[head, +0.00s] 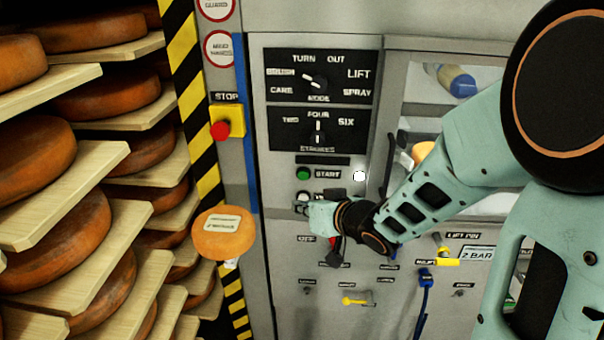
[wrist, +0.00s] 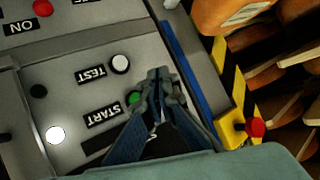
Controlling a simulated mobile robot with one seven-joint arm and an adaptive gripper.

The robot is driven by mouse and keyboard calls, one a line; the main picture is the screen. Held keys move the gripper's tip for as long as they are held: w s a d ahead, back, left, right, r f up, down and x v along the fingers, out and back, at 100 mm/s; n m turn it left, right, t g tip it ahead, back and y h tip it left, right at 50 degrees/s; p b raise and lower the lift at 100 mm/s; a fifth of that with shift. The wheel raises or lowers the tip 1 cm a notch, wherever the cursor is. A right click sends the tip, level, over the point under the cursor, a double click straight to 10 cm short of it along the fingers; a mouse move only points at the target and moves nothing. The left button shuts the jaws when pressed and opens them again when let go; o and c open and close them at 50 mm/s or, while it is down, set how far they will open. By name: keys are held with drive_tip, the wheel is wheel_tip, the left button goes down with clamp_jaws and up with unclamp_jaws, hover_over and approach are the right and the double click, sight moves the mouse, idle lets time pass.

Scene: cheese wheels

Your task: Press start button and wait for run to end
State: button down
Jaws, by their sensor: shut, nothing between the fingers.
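The green start button (head: 303,174) sits left of its START label on the grey control panel (head: 285,110). In the wrist view the green button (wrist: 134,98) shows just left of my gripper's fingers, partly covered by them. My gripper (wrist: 160,76) is shut and empty, its tips over the panel beside the button. Whether the tips touch the panel cannot be told. In the head view my gripper (head: 302,208) is below the start button, over the row beneath it. A round lamp (head: 359,176) right of START glows white; it also glows in the wrist view (wrist: 56,135).
A red stop button (head: 221,131) on a yellow box is left of the panel. A white button (wrist: 120,64) is beside TEST. A mode knob (head: 315,82) and strokes knob (head: 318,136) are above. Shelves of cheese wheels (head: 100,230) and a labelled orange wheel (head: 222,232) stand left.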

sight(303, 175)
drive_tip(key=shift+w+d+p, duration=0.15)
drive_tip(key=shift+w+p, duration=0.55)
drive_tip(key=shift+w, duration=3.7)
drive_tip(key=shift+w+p, duration=0.3)
drive_tip(key=shift+w, duration=0.15)
